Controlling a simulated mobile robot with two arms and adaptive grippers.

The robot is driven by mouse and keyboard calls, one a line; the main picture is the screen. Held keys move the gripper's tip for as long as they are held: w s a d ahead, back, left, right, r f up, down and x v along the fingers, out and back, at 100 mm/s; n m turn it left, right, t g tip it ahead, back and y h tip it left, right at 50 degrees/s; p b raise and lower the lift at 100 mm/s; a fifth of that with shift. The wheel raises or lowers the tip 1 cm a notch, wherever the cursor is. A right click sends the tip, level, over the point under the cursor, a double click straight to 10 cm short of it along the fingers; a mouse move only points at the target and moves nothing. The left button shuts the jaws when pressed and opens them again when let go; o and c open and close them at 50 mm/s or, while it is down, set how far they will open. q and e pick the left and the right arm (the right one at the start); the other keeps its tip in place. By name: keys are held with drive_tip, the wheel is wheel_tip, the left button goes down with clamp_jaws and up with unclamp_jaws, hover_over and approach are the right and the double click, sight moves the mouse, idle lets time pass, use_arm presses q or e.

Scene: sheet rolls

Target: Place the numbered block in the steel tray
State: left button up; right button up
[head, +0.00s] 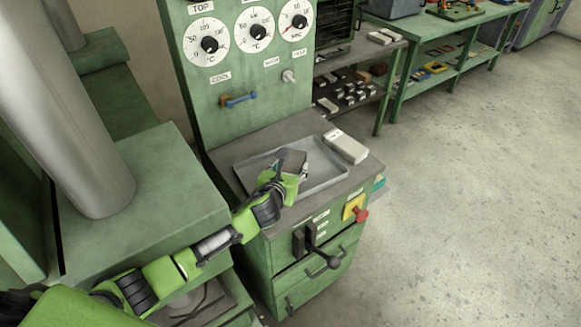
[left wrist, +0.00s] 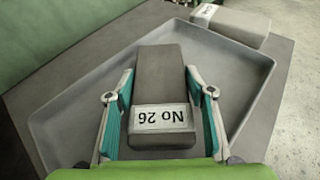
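The grey numbered block (left wrist: 160,70) has a white label reading "No 26", upside down in the left wrist view. In the head view the block (head: 293,158) is over the steel tray (head: 325,183), partly hidden by my left gripper (head: 287,180). My right gripper is not in view.
A second light block (head: 346,147) with a label lies on the cabinet top right of the tray; it also shows in the left wrist view (left wrist: 232,24). The green panel with dials (head: 250,60) rises behind. A red knob (head: 361,215) and lever handle (head: 320,258) sit on the front.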

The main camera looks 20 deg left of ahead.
use_arm(q)
drive_tip(key=shift+o, duration=1)
drive_tip(key=shift+s+r+p, duration=0.2)
drive_tip(key=shift+r+p, duration=0.2)
drive_tip(key=shift+r, duration=0.05)
drive_tip(key=p+v, duration=0.7)
drive_tip(key=v, duration=0.3)
drive_tip(key=shift+p, duration=0.35)
drive_tip(key=shift+s+r+p, duration=0.2)
drive_tip(key=shift+s+p, duration=0.15)
drive_tip(key=shift+s, duration=0.35)
drive_tip(key=shift+f, duration=0.1)
